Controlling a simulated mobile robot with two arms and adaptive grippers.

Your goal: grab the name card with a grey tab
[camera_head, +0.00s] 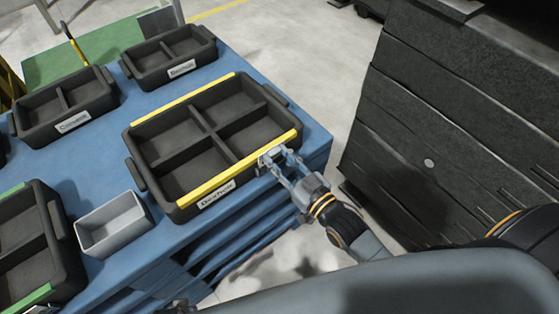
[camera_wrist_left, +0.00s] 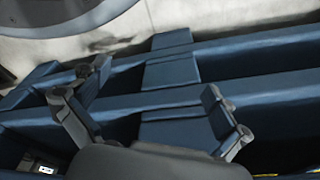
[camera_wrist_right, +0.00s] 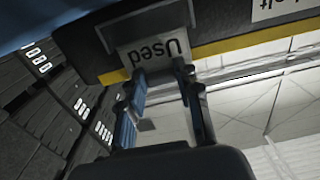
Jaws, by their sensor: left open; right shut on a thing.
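My right gripper (camera_head: 277,160) is at the front right corner of the large black tray (camera_head: 138,155) with yellow strips. In the right wrist view its fingers (camera_wrist_right: 160,76) are shut on a light grey-white card (camera_wrist_right: 152,47) reading "Used", which appears upside down. A dark grey piece (camera_wrist_right: 143,22) borders the card's top there. The card lies against the tray's front wall; I cannot tell if it is still attached. My left gripper (camera_wrist_left: 155,90) is open and empty above blue steps or drawers. Only a dark bit of it may show at the head view's bottom edge.
The blue table (camera_head: 108,178) bears other divided black bins, such as one at the back (camera_head: 135,70), and a small grey box (camera_head: 140,215). Another white label (camera_head: 216,194) is on the large tray's front. A dark panelled machine (camera_head: 430,110) stands right, across open floor.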

